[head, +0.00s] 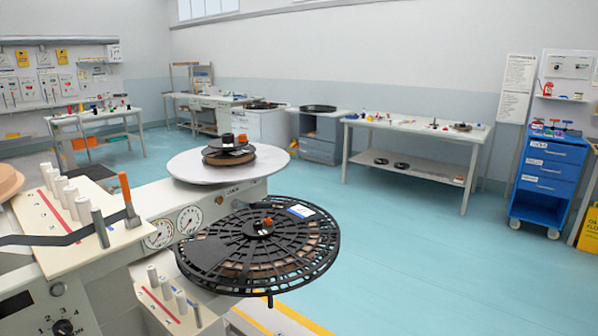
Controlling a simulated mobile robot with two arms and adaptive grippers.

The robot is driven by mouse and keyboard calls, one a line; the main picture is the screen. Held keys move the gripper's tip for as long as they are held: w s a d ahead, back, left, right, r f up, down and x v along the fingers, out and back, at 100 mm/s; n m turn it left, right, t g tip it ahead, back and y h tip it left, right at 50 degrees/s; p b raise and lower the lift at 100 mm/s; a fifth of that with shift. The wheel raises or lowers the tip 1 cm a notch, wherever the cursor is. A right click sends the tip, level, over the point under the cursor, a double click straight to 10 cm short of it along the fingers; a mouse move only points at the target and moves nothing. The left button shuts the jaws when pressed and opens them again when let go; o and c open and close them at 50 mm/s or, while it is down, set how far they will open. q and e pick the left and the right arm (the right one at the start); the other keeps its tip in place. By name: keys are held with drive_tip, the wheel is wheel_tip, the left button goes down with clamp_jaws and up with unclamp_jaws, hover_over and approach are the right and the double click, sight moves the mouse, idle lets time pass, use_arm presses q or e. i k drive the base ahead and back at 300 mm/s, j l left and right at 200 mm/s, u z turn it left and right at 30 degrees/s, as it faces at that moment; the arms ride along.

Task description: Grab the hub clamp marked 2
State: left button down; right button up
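A black hub piece with an orange part (267,222) sits at the centre of the large black spoked reel (205,262) in the foreground. Another small dark and orange piece (228,139) sits on top of the smaller reel on the round pale platter (188,168) behind it. Small coloured items, too small to identify, lie on the far right table (395,127). Neither of my grippers is in view.
The rewind machine (120,265) with rollers and gauges fills the left foreground. Grey cabinets (318,135) and white benches line the back wall. A blue drawer cart (550,170) stands at the right, beside a yellow sign (589,230). The middle and right floor (420,260) is clear.

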sight(228, 141)
drive_tip(key=i+l+u, duration=0.55)
drive_tip(key=l+u, duration=0.25)
drive_tip(key=l, duration=0.15)
drive_tip(key=i, duration=0.05)
